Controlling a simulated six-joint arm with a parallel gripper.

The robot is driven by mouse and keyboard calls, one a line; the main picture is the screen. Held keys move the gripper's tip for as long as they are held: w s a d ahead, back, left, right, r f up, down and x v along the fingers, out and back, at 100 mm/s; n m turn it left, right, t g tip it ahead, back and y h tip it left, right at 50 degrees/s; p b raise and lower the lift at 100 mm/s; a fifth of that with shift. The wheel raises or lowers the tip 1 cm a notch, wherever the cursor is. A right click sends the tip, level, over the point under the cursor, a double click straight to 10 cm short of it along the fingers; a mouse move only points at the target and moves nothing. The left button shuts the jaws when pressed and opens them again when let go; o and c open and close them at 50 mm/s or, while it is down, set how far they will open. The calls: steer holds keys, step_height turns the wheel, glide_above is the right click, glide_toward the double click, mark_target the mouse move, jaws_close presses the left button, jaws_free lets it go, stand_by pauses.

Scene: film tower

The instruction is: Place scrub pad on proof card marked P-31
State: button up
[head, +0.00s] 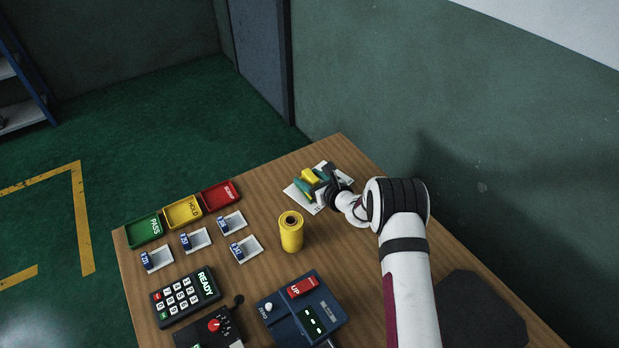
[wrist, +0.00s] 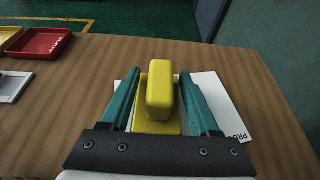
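The scrub pad, a yellow block with a raised yellow grip (wrist: 159,92), is at the far end of the table in the head view (head: 310,175). It appears to rest on a white card (wrist: 222,95), also visible in the head view (head: 298,197). Only the letters "PRO" show on the card in the wrist view; any number is hidden or unreadable. My gripper (wrist: 160,75) has its teal fingers on either side of the pad, apart from its raised grip. It looks open. Whether the fingers touch the pad's lower part is unclear.
A yellow cylinder (head: 291,232) stands left of my arm. Green (head: 145,232), yellow (head: 183,212) and red (head: 221,195) trays line the left edge, with several small white trays nearby. A keypad (head: 185,294) and a blue device (head: 301,309) sit in front. A wall borders the right.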

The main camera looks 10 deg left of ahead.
steer(key=shift+s+d+r, duration=0.15)
steer(key=shift+d+r, duration=0.05)
steer(key=shift+r, duration=0.05)
steer(key=v, duration=1.1)
steer(key=shift+s+d, duration=0.2)
steer(key=shift+s, duration=0.05)
steer(key=s+a+r+n+g+y, duration=0.3)
steer(key=s+r+n, duration=0.25)
steer(key=r, duration=0.45)
steer(key=s+r+n+g+h, duration=0.1)
steer(key=s+r+n+g, duration=0.3)
steer(key=s, duration=0.4)
steer(key=s+r+n+g, duration=0.25)
steer(key=s+n, duration=0.25)
steer(key=s, duration=0.3)
steer(key=s+d+f+n+h, duration=0.1)
steer(key=s+d+n+h, duration=0.6)
steer(key=s+d, duration=0.8)
steer(key=s+h, duration=0.2)
steer(key=shift+d+h, duration=0.2)
steer(key=shift+h, duration=0.1)
